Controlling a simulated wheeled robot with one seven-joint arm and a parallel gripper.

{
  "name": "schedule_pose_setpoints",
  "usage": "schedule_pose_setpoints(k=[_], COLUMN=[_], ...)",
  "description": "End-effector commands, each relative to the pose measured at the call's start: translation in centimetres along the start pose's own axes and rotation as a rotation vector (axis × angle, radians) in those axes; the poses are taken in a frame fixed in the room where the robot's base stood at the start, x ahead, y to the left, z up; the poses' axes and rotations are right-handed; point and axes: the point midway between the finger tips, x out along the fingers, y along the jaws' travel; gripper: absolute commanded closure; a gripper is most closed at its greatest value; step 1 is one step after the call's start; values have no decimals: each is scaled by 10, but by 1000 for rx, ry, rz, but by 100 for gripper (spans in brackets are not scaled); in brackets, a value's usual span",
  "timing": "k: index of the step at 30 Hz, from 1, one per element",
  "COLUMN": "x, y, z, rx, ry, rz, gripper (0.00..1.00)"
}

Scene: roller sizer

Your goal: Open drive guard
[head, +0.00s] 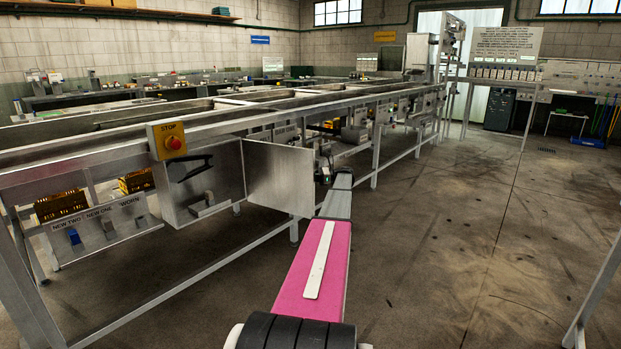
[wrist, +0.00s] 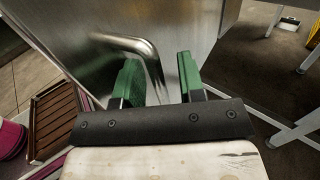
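The drive guard (head: 281,180) is a flat metal door. In the head view it stands swung outward from the right side of an open metal box (head: 215,176), with dark parts showing inside. In the wrist view the guard's metal face (wrist: 95,22) fills the upper middle and carries a bent tubular handle (wrist: 130,42). My gripper (wrist: 160,68) has two green fingers standing apart, one on each side of the handle's leg, with gaps showing. In the head view my gripper (head: 324,172) is at the guard's right edge, its fingers mostly hidden.
A red stop button (head: 174,143) on a yellow box sits above the open box. A labelled parts rack (head: 102,226) hangs at left. The long sizer frame (head: 340,98) and its legs run beside my arm. The floor (head: 440,240) to the right is clear.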

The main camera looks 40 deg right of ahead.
Motion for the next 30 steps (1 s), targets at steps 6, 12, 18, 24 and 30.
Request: schedule_pose_setpoints(k=[6, 12, 18, 24, 30], x=[-3, -22, -56, -92, -107], y=[0, 0, -1, -1, -1], z=[0, 0, 0, 0, 0], rx=[0, 0, 0, 0, 0], ry=[0, 0, 0, 0, 0], rz=[0, -1, -1, -1, 1], gripper=[64, 64, 64, 64, 64])
